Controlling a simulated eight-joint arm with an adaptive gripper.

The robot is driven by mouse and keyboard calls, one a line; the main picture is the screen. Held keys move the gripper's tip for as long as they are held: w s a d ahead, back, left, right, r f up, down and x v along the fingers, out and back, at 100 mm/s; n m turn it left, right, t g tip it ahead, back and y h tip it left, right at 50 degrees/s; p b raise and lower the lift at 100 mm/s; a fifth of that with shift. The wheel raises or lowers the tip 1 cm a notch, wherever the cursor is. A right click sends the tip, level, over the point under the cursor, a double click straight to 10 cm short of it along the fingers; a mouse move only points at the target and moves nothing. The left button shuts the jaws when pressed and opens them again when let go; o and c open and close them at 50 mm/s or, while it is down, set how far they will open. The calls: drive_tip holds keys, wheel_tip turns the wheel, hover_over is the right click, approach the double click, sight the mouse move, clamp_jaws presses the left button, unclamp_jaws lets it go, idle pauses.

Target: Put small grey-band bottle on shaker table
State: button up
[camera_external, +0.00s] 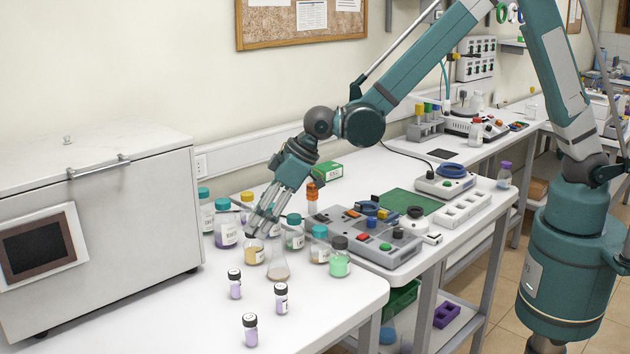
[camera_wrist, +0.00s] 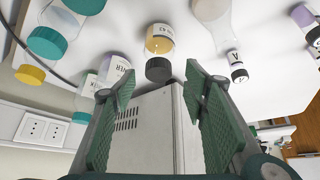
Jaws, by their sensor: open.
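My gripper (camera_external: 262,222) is open and points down at the bottle cluster on the white bench. A small bottle with amber liquid, a white label and a dark cap (camera_external: 254,255) stands just below the fingers. In the wrist view this amber bottle (camera_wrist: 159,42) lies ahead of the open gripper (camera_wrist: 160,82), its cap near the gap between the fingertips. Three small lavender bottles with black caps stand at the front (camera_external: 234,288), (camera_external: 281,302), (camera_external: 250,334). I cannot tell which bottle has the grey band. A grey device (camera_external: 385,250) may be the shaker table.
A clear flask (camera_external: 278,266), a green-liquid bottle (camera_external: 340,262) and several teal-capped bottles crowd the gripper. A large white box (camera_external: 130,200) stands at left. The bench's front right is clear.

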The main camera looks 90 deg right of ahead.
drive_tip(key=shift+v, duration=1.35)
drive_tip(key=shift+r, duration=0.1)
drive_tip(key=s+d+r, duration=0.2)
drive_tip(key=s+r, duration=0.6)
drive_tip(key=s, duration=0.4)
drive_tip(key=s+d+r, duration=0.1)
drive_tip(key=s+r, duration=0.8)
drive_tip(key=s, duration=0.4)
drive_tip(key=s+d+f+m, duration=0.1)
drive_tip(key=s+d, duration=0.1)
drive_tip(key=s, duration=2.1)
drive_tip(key=shift+s+t+h, duration=0.3)
drive_tip(key=shift+s, duration=0.05)
